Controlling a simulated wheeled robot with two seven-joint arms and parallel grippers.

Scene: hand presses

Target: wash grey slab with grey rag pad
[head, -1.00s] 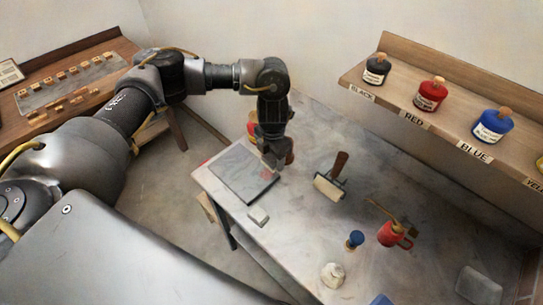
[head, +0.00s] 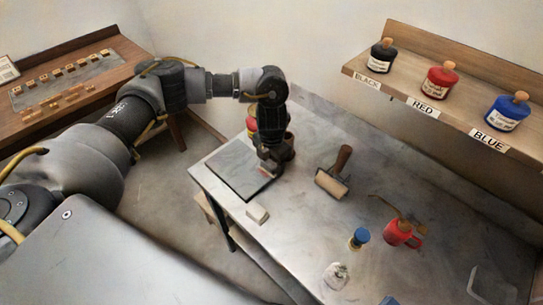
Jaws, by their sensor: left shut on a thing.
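The grey slab (head: 232,170) lies flat on the left end of the metal table, a flat dark-edged plate. My left gripper (head: 268,168) is over the slab's right part, pointing down and low against it. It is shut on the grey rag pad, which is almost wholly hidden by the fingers. My right gripper is not in view.
A pale block (head: 257,214) lies near the slab on the table (head: 300,235). A roller (head: 332,182) lies to the right. A red can (head: 401,233) and blue-topped item (head: 358,239) stand further right. Ink bottles (head: 441,80) stand on the shelf.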

